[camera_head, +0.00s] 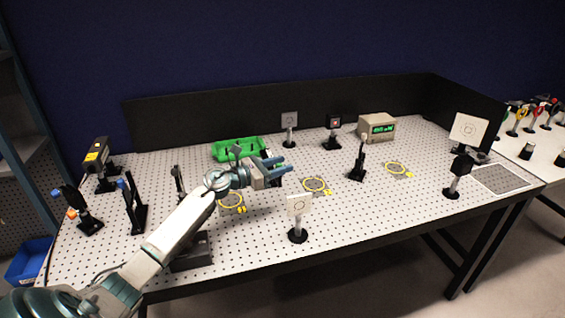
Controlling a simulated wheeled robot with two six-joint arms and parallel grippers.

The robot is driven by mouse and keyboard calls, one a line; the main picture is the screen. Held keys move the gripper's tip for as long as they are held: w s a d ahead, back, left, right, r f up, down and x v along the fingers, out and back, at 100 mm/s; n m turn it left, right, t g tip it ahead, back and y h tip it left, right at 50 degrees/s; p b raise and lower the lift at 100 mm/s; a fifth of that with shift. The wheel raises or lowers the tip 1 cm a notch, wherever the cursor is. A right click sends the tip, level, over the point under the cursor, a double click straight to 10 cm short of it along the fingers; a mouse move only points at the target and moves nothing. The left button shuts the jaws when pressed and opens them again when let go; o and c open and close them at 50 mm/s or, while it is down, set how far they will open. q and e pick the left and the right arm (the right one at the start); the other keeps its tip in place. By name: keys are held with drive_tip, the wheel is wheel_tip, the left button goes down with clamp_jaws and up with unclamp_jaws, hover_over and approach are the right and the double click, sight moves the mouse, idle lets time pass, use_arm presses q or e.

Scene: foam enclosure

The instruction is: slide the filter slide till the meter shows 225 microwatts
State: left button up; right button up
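The meter (377,127) is a beige box with a lit green display, at the back right of the perforated table in the head view. Its digits are too small to read. My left gripper (280,166) is over the middle of the table, its blue-grey fingers pointing right and apart, with nothing visible between them. A dark part shows just below and behind the fingers, partly hidden by them. I cannot tell which part is the filter slide. My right gripper is not in view.
A green tray (238,148) lies behind my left gripper. Posts with optics stand around: a white card (299,205) in front, a dark mount (359,160) to the right, a large white screen (468,129) far right. Yellow rings (316,185) mark bare spots.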

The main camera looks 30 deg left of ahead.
use_arm(q)
drive_tip(key=shift+s, duration=0.1)
drive_tip(key=shift+c, duration=1.1)
drive_tip(key=c, duration=0.4)
clamp_jaws()
drive_tip(key=s+d, duration=0.1)
drive_tip(key=s+d+p, duration=0.1)
drive_tip(key=shift+s+d+f, duration=0.15)
drive_tip(key=shift+s+d, duration=0.1)
drive_tip(key=shift+d, duration=0.15)
drive_tip(key=shift+o, duration=2)
unclamp_jaws()
drive_tip(key=shift+d, duration=0.1)
drive_tip(key=shift+o, duration=1.1)
drive_tip(key=shift+d, duration=0.1)
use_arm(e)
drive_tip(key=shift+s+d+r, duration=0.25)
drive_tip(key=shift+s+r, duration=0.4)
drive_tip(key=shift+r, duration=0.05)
